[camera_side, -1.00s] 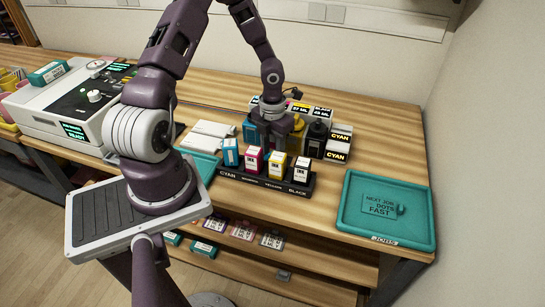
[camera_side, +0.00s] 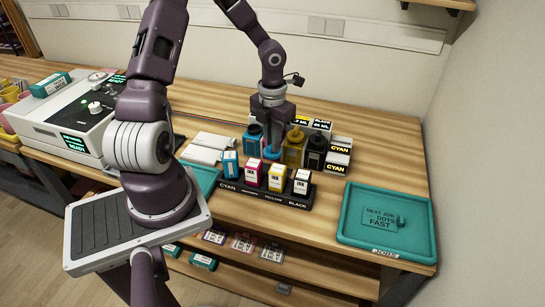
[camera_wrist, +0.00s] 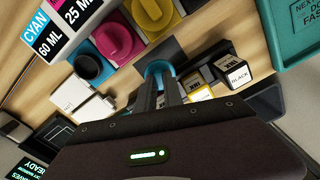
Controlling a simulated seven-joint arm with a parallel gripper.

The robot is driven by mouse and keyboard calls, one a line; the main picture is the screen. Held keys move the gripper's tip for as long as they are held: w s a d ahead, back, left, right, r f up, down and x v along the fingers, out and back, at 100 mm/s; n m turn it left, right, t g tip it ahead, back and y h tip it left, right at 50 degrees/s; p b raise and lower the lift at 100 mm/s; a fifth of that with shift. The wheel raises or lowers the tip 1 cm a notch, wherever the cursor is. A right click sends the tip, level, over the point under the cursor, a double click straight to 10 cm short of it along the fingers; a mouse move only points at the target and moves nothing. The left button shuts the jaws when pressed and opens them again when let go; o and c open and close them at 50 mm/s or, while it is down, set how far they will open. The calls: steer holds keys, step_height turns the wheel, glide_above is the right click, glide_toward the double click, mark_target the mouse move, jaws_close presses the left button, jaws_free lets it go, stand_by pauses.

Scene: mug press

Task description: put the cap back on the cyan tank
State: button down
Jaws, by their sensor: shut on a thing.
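The round cyan cap (camera_side: 271,154) is pinched between the fingers of my gripper (camera_side: 272,146), held above the table behind the cartridge rack. The wrist view shows the cap (camera_wrist: 159,68) as a cyan disc at the fingertips. The cyan tank (camera_side: 250,141) stands upright just behind and left of my gripper, with a dark top and no cyan cap on it. Its dark round top (camera_wrist: 86,67) is left of the cap in the wrist view. The cap and the tank are apart.
The yellow tank (camera_side: 294,150) and black tank (camera_side: 315,152) stand right of my gripper. The magenta tank (camera_wrist: 118,40) shows in the wrist view. In front is a black rack (camera_side: 265,195) of ink cartridges. A teal tray (camera_side: 350,229) lies at right, with free table between.

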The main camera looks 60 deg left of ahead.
steer(key=r, duration=0.1)
steer(key=a+r, duration=0.1)
steer(key=shift+r+n, duration=0.35)
steer(key=shift+n, duration=0.05)
steer(key=a+r+n, duration=0.6)
steer(key=a+n, duration=0.4)
steer(key=a, duration=0.1)
steer(key=shift+s+d+f, duration=0.1)
steer(key=shift+f, duration=1.6)
steer(key=shift+s+d+f, duration=0.1)
steer(key=shift+f, duration=1.55)
steer(key=shift+f, duration=0.15)
steer(key=c, duration=0.9)
jaws_free()
